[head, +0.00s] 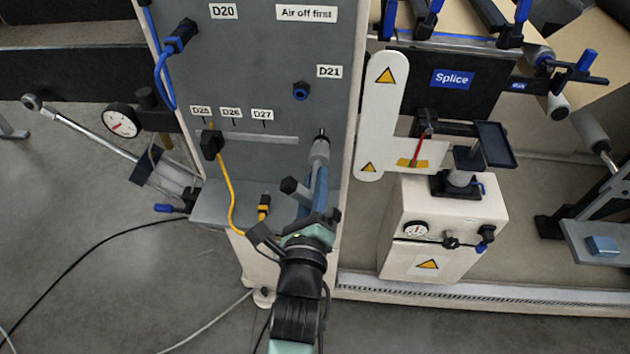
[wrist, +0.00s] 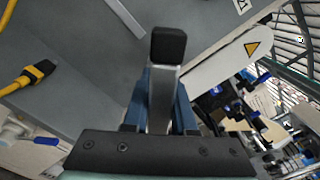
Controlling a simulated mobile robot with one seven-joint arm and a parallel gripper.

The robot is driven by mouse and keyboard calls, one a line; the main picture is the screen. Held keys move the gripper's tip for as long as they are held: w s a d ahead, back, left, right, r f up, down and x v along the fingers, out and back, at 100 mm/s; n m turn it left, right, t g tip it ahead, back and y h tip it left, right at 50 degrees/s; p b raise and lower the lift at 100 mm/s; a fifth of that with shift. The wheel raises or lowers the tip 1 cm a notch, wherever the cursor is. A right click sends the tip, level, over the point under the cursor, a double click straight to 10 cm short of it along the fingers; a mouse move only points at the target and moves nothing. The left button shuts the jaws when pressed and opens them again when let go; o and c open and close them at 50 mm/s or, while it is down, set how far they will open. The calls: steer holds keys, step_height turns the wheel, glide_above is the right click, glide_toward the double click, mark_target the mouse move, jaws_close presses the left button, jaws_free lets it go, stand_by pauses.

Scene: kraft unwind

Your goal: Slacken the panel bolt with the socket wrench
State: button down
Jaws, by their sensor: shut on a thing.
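The socket wrench (head: 290,186) is in my gripper (head: 319,192), its grey bar with a black end sticking out to the left of the blue fingers in the head view. A grey socket-like cylinder (head: 319,151) shows just above the fingers. In the wrist view, the black-ended wrench (wrist: 168,46) stands between the blue fingers of my gripper (wrist: 162,98), which are shut on it. A small dark tip (head: 322,134), perhaps the panel bolt, shows at the cylinder's upper end, near the grey panel's (head: 262,70) right edge. I cannot tell whether the socket is seated on it.
A yellow cable (head: 228,190) hangs from a black plug to a connector on the grey ledge (head: 226,205), left of my gripper. A blue fitting (head: 300,91) sits higher on the panel. A white arm-shaped plate (head: 381,110) and a cream box (head: 400,230) stand to the right.

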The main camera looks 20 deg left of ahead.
steer(key=shift+p+x, duration=0.8)
steer(key=shift+p, duration=0.8)
stand_by(2.1)
steer(key=shift+r, duration=0.1)
steer(key=shift+w+n+p, duration=0.1)
steer(key=shift+n+p, duration=0.2)
steer(key=shift+n, duration=0.8)
steer(key=shift+n, duration=1.2)
